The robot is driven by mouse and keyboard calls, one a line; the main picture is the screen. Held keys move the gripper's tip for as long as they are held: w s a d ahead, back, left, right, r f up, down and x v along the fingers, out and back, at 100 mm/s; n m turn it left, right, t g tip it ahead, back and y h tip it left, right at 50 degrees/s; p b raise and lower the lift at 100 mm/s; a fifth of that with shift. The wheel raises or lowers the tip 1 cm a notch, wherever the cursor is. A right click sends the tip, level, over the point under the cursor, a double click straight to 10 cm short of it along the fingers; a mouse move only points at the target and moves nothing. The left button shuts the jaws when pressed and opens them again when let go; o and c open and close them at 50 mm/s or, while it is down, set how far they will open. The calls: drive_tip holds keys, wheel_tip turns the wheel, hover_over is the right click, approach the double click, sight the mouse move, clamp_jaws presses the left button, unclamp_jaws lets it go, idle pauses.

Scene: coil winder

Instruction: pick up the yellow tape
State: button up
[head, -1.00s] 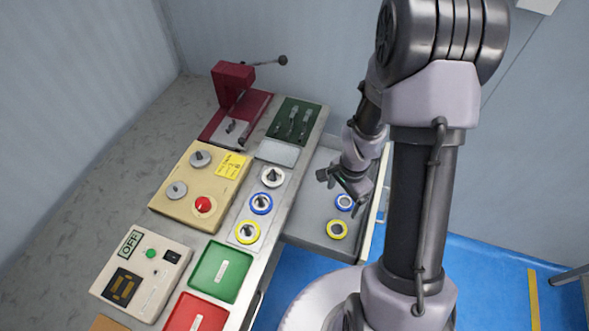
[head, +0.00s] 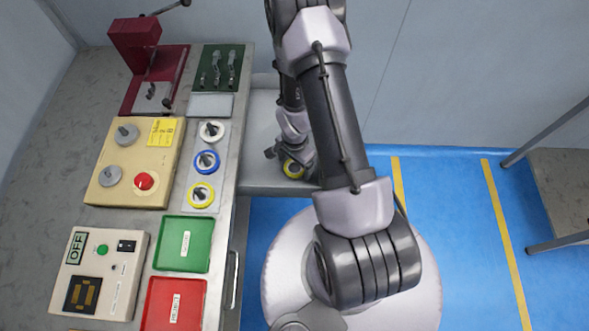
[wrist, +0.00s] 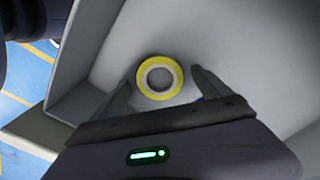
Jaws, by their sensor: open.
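The yellow tape (head: 293,169), a ring with a pale band and a grey centre, lies flat in the open grey drawer (head: 258,125). In the wrist view the yellow tape (wrist: 143,87) shows whole, between and just beyond the fingertips of my gripper (wrist: 161,84). My gripper is open and empty, one finger to each side of the ring. In the head view my gripper (head: 277,154) is over the drawer at the tape. Whether the fingers touch the tape cannot be told.
Another yellow ring (head: 201,206), a blue ring (head: 207,161) and a white ring (head: 211,132) sit on pegs on the bench beside the drawer. The drawer walls (wrist: 83,95) rise close around the gripper. Green (head: 182,232) and red (head: 172,305) trays lie nearer.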

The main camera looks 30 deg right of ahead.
drive_tip(key=shift+r, duration=0.1)
drive_tip(key=shift+c, duration=0.5)
drive_tip(key=c, duration=1.3)
